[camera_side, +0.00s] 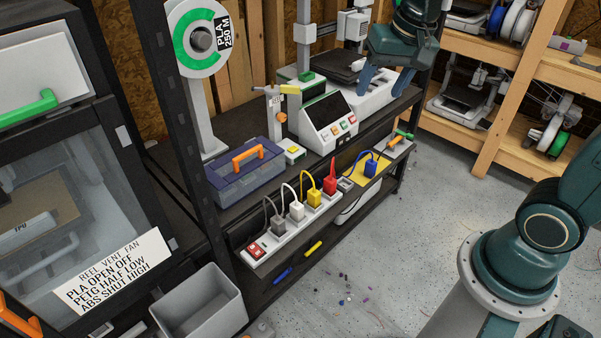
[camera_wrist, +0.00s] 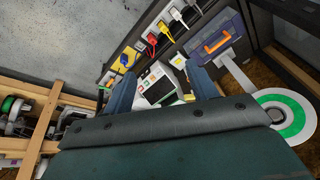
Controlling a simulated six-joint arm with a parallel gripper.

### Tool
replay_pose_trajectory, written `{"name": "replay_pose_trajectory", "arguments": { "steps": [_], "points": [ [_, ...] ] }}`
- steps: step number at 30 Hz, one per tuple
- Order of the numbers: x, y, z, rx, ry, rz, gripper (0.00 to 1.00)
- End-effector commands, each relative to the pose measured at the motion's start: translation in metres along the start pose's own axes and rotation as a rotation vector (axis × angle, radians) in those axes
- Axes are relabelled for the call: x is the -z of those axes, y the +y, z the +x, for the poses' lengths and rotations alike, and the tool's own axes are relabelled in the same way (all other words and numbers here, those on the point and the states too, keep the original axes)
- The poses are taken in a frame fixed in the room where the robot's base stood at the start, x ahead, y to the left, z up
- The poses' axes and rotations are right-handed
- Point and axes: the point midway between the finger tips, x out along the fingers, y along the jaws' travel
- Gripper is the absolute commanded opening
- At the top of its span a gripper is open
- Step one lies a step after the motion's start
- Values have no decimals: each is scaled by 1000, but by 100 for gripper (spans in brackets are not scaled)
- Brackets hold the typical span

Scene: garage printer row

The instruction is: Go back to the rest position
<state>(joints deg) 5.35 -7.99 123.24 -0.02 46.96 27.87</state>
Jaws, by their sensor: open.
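My gripper (camera_side: 380,80) is at the top of the side view, in front of the printer on the shelf. Its two blue fingers point down and are apart, with nothing seen between them. In the wrist view my gripper (camera_wrist: 163,90) also shows open, with the printer's control panel (camera_wrist: 157,83) beyond the gap between its fingers. That panel, white with a dark screen and coloured buttons, also shows in the side view (camera_side: 328,120). I cannot tell how far the fingertips are from the printer.
A power strip (camera_side: 285,238) with several coloured plugs runs along the shelf front. A blue box with an orange handle (camera_side: 246,172) and a spool (camera_side: 197,38) stand left. A grey bin (camera_side: 200,305) is at lower left. Wooden shelves (camera_side: 510,65) stand right. The floor between is mostly clear.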

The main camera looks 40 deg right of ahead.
Motion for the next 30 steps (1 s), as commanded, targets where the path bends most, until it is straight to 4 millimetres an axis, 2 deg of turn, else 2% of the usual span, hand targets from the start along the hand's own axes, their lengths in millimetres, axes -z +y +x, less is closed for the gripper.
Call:
{"name": "replay_pose_trajectory", "arguments": {
  "steps": [6,15,24,30],
  "points": [
    [-36,11,-29,30,45,-152,58],
    [-87,30,-54,60,106,-360,58],
    [-127,48,-62,77,157,-530,58],
    [-136,53,-62,80,169,-571,58]
  ]
}}
